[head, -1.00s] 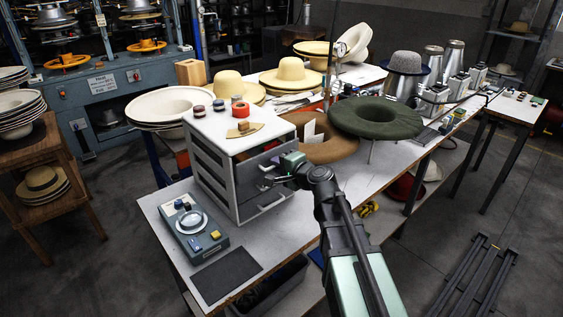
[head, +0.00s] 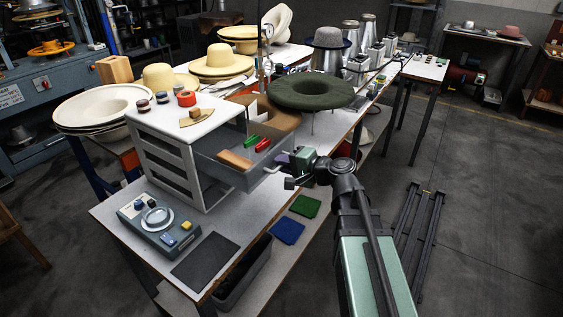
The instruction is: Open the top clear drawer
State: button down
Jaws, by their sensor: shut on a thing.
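The top drawer (head: 225,171) of the white and grey drawer unit is pulled well out toward the right front. It looks grey and see-through, and its inside shows. It holds a tan block (head: 234,159), a green piece (head: 252,140) and a red piece (head: 263,144). My gripper (head: 288,183) is at the drawer's front, by the handle (head: 270,172), and is shut on it; the exact contact is small and dark. The unit's body (head: 180,140) stands on the table, and its lower front is partly hidden behind the drawer.
A control box (head: 158,222) and a dark mat (head: 205,262) lie on the table in front of the unit. A green hat (head: 310,91) on a stand is behind the drawer. Small items sit on the unit's top. Blue and green cloths (head: 288,231) lie on the lower shelf.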

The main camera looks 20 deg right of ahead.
dwell(0.3)
jog(key=c, duration=1.2)
grip_release()
jog(key=p+v, duration=0.2)
jog(key=v, duration=0.9)
jog(key=shift+w, duration=0.1)
